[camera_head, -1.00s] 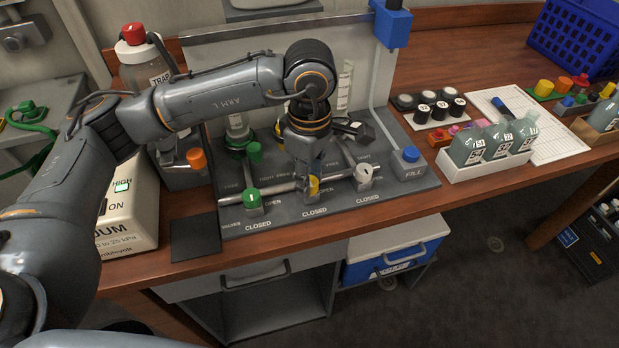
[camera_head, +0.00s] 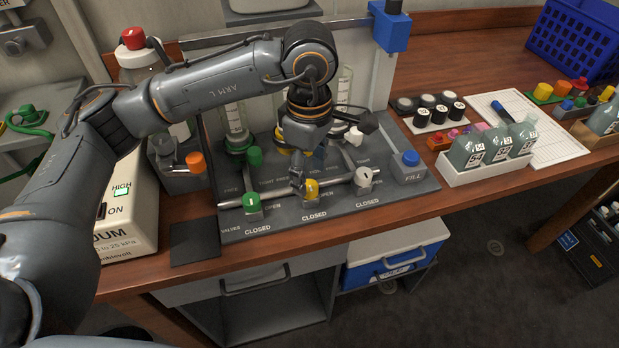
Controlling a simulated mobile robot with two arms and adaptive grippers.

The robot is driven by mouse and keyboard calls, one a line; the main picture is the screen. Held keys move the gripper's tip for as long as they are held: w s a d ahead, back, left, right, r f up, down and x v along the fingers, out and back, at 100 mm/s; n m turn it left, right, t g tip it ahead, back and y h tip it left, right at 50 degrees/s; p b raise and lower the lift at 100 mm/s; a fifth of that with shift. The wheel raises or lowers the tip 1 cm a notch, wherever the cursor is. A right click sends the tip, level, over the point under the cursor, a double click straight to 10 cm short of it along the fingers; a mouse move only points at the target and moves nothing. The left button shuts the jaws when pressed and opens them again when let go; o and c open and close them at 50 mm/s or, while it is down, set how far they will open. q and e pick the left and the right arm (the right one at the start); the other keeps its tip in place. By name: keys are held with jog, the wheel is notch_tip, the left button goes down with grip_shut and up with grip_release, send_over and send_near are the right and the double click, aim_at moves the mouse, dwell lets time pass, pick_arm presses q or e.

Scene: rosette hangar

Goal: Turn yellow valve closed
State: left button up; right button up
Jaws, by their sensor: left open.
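The yellow valve knob (camera_head: 311,188) stands in the middle of the front pipe on the grey valve panel (camera_head: 280,222), above a "CLOSED" label. It now shows clear of the fingers. My left gripper (camera_head: 305,165) is open and hangs just above and behind the yellow knob, pointing down, with nothing in it. Its fingers are partly hidden by its own body, so I cannot tell the exact gap to the knob. My right gripper is not in view.
A green valve (camera_head: 252,204) is left of the yellow one and a white valve (camera_head: 362,177) is right. More knobs stand behind, partly hidden by my arm. A blue FILL cap (camera_head: 410,158) and a white bottle rack (camera_head: 487,171) are to the right.

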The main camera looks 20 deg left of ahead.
aim_at(310, 185)
pick_arm(q)
notch_tip(310, 185, up, 9)
dwell(0.3)
